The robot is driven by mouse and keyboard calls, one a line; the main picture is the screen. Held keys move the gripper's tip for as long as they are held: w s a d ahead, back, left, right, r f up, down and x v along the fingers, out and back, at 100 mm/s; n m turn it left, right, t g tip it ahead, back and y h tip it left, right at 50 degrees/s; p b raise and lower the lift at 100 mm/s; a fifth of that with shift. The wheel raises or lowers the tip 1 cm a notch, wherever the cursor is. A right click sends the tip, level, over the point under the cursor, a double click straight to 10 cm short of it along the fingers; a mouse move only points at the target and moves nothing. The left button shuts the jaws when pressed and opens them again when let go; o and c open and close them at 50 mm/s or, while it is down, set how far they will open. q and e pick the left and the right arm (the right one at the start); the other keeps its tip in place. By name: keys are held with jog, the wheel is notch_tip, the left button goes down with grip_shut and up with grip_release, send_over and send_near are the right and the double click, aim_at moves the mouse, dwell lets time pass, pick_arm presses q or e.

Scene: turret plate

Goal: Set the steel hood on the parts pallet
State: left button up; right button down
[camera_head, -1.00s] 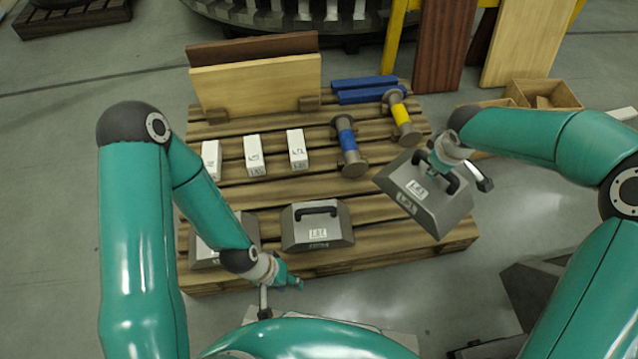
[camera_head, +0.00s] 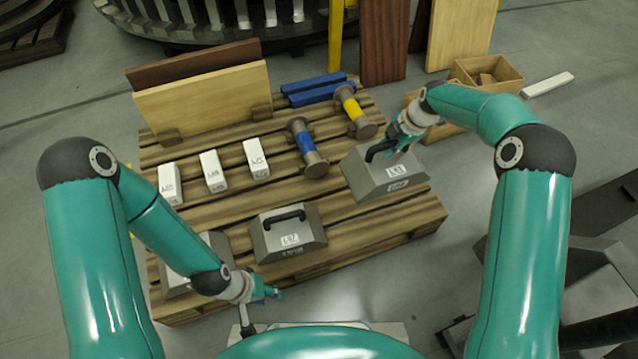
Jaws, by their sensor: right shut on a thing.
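The steel hood (camera_head: 385,182) is a grey sloped box with a black handle and white labels. It is level at the right end of the wooden parts pallet (camera_head: 345,233), and appears to rest on the slats or hang just above them. My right gripper (camera_head: 392,148) is shut on its handle. A second grey hood (camera_head: 289,236) sits at the pallet's front middle. A third hood (camera_head: 203,262) at the front left is partly hidden by my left arm. My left gripper (camera_head: 268,293) is near the pallet's front edge, empty; its finger opening is unclear.
White labelled blocks (camera_head: 213,171) stand in a row on the pallet. A blue-banded spool (camera_head: 307,147) and a yellow-banded spool (camera_head: 354,111) lie behind the hood. Upright boards (camera_head: 205,103) and blue bars (camera_head: 318,88) are at the back. A wooden box (camera_head: 486,76) stands beyond.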

aim_at(395, 173)
notch_tip(395, 173, down, 20)
jog(key=b, duration=0.6)
jog(key=c, duration=1)
grip_release()
jog(key=shift+c, duration=0.2)
jog(key=p+v, duration=0.3)
jog(key=v, duration=0.8)
jog(key=shift+s+r+p, duration=0.2)
jog(key=shift+r+p, duration=0.15)
jog(key=s+a+f+m, duration=0.2)
jog(key=s+a+m, duration=0.1)
jog(key=s+m, duration=0.5)
jog(key=s+a+f+m+g, duration=0.1)
jog(key=s+a+f+m, duration=0.2)
jog(key=s+m, duration=0.5)
jog(key=s+a+f+m+g+y, duration=0.1)
jog(key=s+m, duration=0.7)
jog(key=s, duration=0.8)
jog(key=a+f, duration=0.1)
jog(key=a, duration=0.1)
jog(key=shift+a+f, duration=0.3)
